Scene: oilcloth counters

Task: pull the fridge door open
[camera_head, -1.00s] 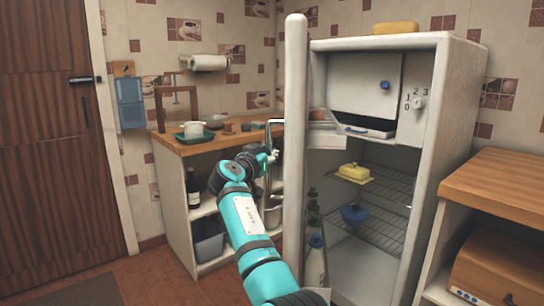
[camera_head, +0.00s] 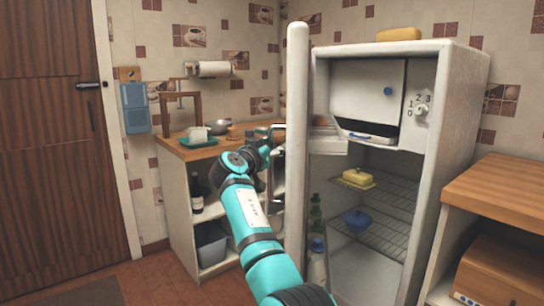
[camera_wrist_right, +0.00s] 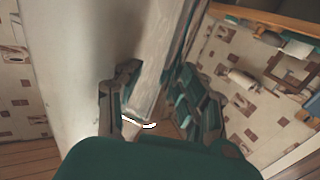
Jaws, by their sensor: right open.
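The white fridge (camera_head: 455,130) stands right of centre with its door (camera_head: 297,110) standing open, seen nearly edge-on in the head view. A metal handle (camera_head: 278,125) shows on the door's outer left side. My right arm reaches up to that side, and my right gripper (camera_head: 264,153) is beside the handle, mostly hidden by its own wrist. In the right wrist view my right gripper (camera_wrist_right: 158,108) is open, its fingers on either side of a pale strip of the door's edge or handle; I cannot tell which, or whether they touch. My left gripper is not in view.
Bottles stand behind the door's lower part. A wooden-topped counter (camera_head: 190,152) is behind my arm at left. Another wooden unit (camera_head: 505,190) stands close at right.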

